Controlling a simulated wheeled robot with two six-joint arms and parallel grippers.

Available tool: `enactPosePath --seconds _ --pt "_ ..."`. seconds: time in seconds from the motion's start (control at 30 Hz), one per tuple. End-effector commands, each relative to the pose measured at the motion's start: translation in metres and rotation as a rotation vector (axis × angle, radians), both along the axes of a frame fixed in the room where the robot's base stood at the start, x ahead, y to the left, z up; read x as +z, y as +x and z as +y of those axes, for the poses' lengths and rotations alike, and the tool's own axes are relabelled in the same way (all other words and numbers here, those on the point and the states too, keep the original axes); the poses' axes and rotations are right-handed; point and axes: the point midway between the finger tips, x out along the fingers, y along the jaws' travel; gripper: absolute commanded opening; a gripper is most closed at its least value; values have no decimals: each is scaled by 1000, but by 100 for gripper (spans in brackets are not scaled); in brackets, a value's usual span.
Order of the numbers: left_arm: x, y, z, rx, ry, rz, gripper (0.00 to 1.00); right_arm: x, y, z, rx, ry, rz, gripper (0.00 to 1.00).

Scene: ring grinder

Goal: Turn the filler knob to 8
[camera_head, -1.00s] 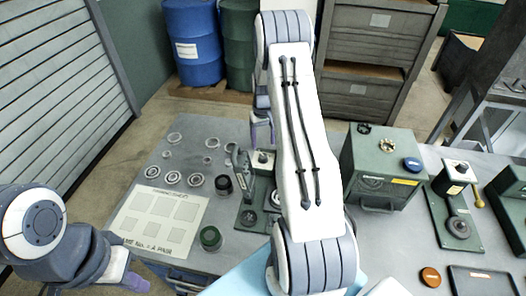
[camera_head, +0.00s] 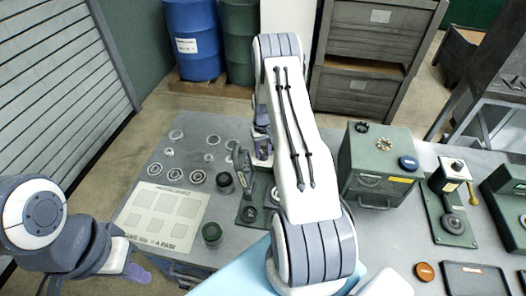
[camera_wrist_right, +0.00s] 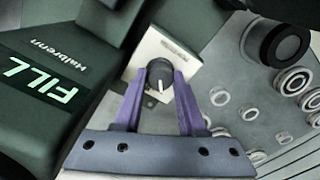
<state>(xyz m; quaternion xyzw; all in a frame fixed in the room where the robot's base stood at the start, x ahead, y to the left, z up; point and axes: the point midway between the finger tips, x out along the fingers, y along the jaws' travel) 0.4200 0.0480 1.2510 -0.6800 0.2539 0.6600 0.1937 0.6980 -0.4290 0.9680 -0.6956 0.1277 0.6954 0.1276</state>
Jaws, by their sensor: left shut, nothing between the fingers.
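The filler knob (camera_wrist_right: 160,76) is a round black knob with a white pointer line on a cream plate (camera_wrist_right: 158,48) in the right wrist view. The pointer faces toward my palm; I cannot read any numbers around it. My right gripper (camera_wrist_right: 160,82) has its purple fingers on either side of the knob and appears shut on it. In the head view this gripper (camera_head: 262,150) is over the filler and hides the knob. A dark green body beside the plate reads "FILL Halbrenn" (camera_wrist_right: 45,78). My left gripper (camera_head: 135,272) is shut and empty at the lower left.
Several metal rings (camera_head: 170,173) lie on the grey table left of the filler. A green box (camera_head: 375,170) stands to the right. Another green device (camera_head: 452,205) is further right.

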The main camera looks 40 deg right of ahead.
Motion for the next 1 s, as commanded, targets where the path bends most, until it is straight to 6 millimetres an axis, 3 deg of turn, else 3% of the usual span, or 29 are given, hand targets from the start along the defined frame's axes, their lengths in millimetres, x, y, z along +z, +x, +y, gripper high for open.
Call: enactPosePath --seconds 0.37,1.0 --pt "-8 0 0 1 0 0 0 -1 0 0 -61 0 -1 0" --pt "-44 0 0 7 0 1 0 -1 1 0 -526 0 -1 0"
